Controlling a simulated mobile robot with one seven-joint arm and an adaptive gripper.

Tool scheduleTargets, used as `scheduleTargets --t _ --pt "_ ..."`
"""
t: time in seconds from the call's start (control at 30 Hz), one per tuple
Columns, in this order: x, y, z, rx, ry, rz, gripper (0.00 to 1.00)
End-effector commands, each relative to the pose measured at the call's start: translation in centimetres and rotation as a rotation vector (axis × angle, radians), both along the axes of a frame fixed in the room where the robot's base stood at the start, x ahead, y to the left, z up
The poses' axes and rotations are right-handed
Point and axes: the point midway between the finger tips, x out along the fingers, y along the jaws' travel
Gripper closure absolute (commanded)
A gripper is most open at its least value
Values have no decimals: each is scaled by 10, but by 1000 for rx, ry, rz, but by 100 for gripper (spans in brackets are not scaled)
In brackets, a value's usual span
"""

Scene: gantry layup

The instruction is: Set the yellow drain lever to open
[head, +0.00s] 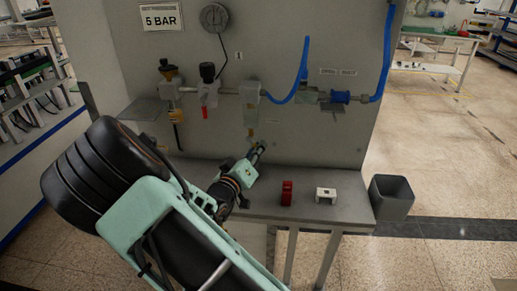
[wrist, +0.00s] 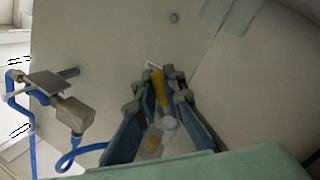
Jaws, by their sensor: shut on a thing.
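The yellow drain lever (head: 251,133) hangs below a clear filter bowl (head: 251,105) on the grey panel in the head view. In the wrist view the yellow lever (wrist: 159,90) lies between my two fingers, with the translucent bowl (wrist: 153,142) behind it. My gripper (head: 260,149) reaches up to the lever from below and in front. It is shut on the lever; the wrist view shows the fingertips (wrist: 163,76) on either side. The exact finger contact is too small to tell in the head view.
A valve with a red handle (head: 205,112) and a regulator (head: 168,75) are left of the bowl. A blue hose (head: 302,65) runs to its right.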

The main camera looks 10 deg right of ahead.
Motion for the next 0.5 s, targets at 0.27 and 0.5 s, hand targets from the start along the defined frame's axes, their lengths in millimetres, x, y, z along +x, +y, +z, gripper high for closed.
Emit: scheduleTargets --t 0.27,0.5 --pt "2 5 -5 161 -53 -1 100" --pt "4 11 -8 332 -109 -1 100"
